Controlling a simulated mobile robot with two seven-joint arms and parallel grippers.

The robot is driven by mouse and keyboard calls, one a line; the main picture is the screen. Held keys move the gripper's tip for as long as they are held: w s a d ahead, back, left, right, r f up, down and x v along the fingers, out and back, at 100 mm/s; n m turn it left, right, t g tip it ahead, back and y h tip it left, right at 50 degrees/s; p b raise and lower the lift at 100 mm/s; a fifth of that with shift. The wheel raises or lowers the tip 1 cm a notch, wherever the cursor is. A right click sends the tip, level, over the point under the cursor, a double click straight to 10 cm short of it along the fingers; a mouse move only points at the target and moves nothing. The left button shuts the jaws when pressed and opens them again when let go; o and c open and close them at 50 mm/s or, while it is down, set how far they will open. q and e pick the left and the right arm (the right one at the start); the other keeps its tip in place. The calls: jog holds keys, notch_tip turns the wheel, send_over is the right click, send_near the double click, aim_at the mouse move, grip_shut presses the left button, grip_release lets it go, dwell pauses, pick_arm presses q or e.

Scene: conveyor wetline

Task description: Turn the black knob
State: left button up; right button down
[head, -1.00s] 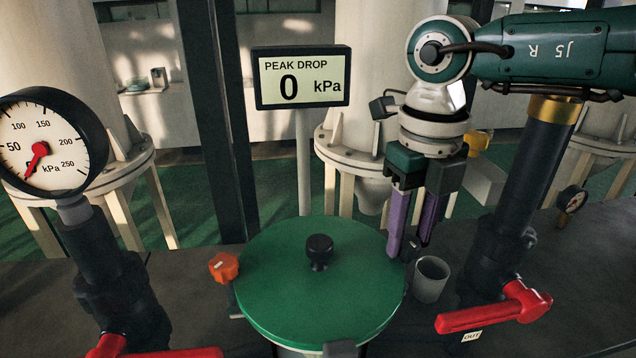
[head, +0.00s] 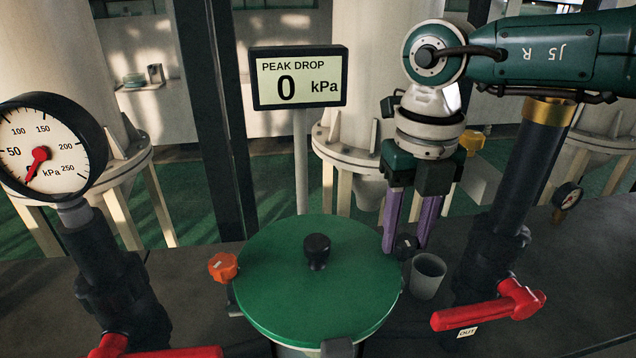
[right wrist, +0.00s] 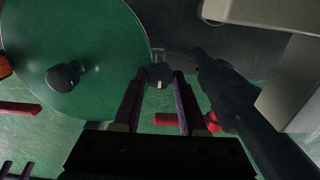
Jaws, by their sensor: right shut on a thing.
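The small black knob (head: 405,246) sits beside the right rim of the round green lid, just behind a grey cup. My right gripper (head: 407,250) points down with its two purple fingers shut on this knob, one on either side. In the right wrist view the knob (right wrist: 159,74) shows between the fingertips (right wrist: 159,78), with a small pale mark on it. A larger black knob (head: 317,250) stands on the middle of the lid, apart from the gripper.
The green lid (head: 300,300) fills the front middle. An orange knob (head: 223,266) is at its left, the grey cup (head: 428,276) at its right. A red-handled valve (head: 480,310) and dark pipe stand at right. The display (head: 299,77) reads 0 kPa.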

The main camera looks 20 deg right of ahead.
aim_at(405, 239)
jog(key=shift+c, duration=2.2)
grip_release()
notch_tip(405, 239, up, 10)
